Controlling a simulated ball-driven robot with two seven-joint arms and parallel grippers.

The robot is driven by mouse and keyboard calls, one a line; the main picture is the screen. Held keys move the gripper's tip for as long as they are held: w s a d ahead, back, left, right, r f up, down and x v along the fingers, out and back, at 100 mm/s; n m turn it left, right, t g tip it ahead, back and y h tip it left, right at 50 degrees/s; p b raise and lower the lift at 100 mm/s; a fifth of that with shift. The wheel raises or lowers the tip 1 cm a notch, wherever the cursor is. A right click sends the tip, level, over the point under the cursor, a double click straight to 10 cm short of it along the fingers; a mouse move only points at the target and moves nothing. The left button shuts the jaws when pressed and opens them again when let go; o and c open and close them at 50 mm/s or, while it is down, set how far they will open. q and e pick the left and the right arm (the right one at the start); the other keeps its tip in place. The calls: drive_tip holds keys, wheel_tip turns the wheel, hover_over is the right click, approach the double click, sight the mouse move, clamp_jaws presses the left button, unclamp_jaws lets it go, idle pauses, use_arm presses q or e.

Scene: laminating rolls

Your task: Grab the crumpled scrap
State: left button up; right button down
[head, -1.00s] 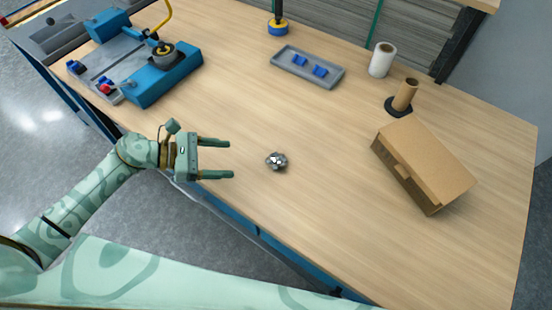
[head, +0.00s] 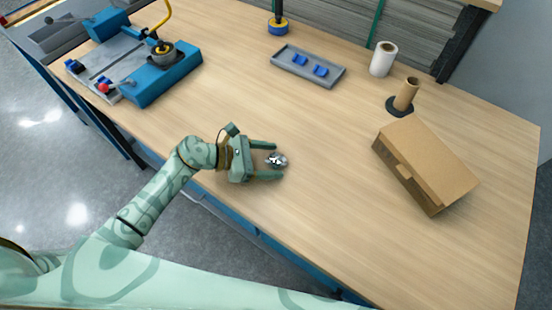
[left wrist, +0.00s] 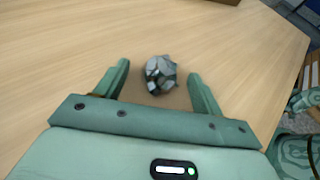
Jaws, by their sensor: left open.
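The crumpled scrap (head: 276,160) is a small silvery-grey ball on the wooden table, near its front edge. My left gripper (head: 277,161) is open, with one finger on the far side of the scrap and one on the near side. In the left wrist view the scrap (left wrist: 160,75) lies between the tips of the open fingers (left wrist: 160,80), with a gap on each side. My right gripper is not in view.
A cardboard box (head: 425,165) stands to the right on the table (head: 330,200). A grey tray (head: 290,68) with blue pieces, a white roll (head: 383,59) and a brown core on a stand (head: 405,96) are farther back. A blue machine (head: 165,75) stands at back left. The table around the scrap is clear.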

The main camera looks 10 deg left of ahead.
use_arm(q)
drive_tip(key=c, duration=1.1)
